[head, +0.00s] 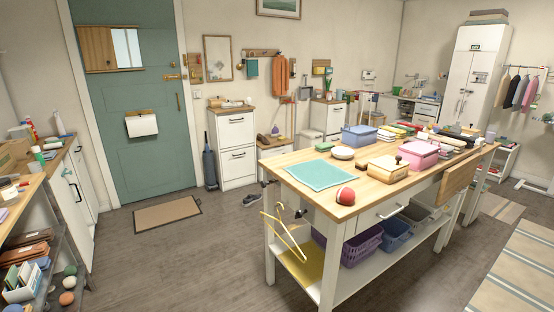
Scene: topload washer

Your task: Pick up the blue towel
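I see no thing that is clearly the blue towel. A flat teal-blue square with a pale edge (320,174) lies on the near left corner of the wooden-topped table (372,192); I cannot tell whether it is a towel or a mat. A small teal cloth (251,67) hangs on the far wall, beside an orange cloth (281,73). Neither of my grippers is in view.
A red ball (345,196), a blue bin (359,135) and a pink box (418,155) stand on the table. Yellow hangers (287,234) hang at its left end. Shelves (25,235) stand at the left. The floor (185,255) between is mostly clear.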

